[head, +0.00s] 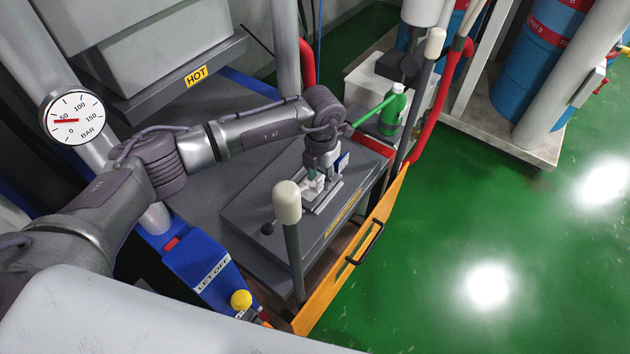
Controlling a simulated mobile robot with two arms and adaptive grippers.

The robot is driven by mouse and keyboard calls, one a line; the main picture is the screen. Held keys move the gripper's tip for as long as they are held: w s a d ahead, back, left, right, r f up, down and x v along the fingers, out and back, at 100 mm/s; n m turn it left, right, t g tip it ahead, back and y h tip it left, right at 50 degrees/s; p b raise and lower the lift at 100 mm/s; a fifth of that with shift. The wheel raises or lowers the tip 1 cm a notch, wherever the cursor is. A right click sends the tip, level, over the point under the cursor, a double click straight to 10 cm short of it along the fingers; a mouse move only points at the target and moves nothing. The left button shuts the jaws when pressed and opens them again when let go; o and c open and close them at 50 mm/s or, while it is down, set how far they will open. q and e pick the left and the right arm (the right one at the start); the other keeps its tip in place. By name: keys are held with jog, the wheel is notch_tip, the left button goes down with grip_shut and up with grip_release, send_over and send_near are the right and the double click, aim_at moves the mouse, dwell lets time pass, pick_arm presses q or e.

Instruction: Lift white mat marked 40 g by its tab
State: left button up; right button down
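My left arm reaches in from the left over a grey-topped box (255,205). My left gripper (314,187) points down at a small pale grey fixture (326,200) on top of that box. Small whitish parts show around the fingertips, too small to tell apart. I cannot make out a white mat, a tab or a 40 g mark. Whether the fingers are open or shut on something cannot be told. A small blue and white piece (342,163) stands just right of the gripper. My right gripper is not in view.
A white-capped post (288,205) stands in front of the gripper. An orange gate (350,262) borders the box on the right. A green bottle (393,110) stands behind. A blue lever-like unit (208,272) is at lower left. Green floor is open at right.

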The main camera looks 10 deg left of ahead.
pick_arm(q)
grip_shut()
dwell(0.3)
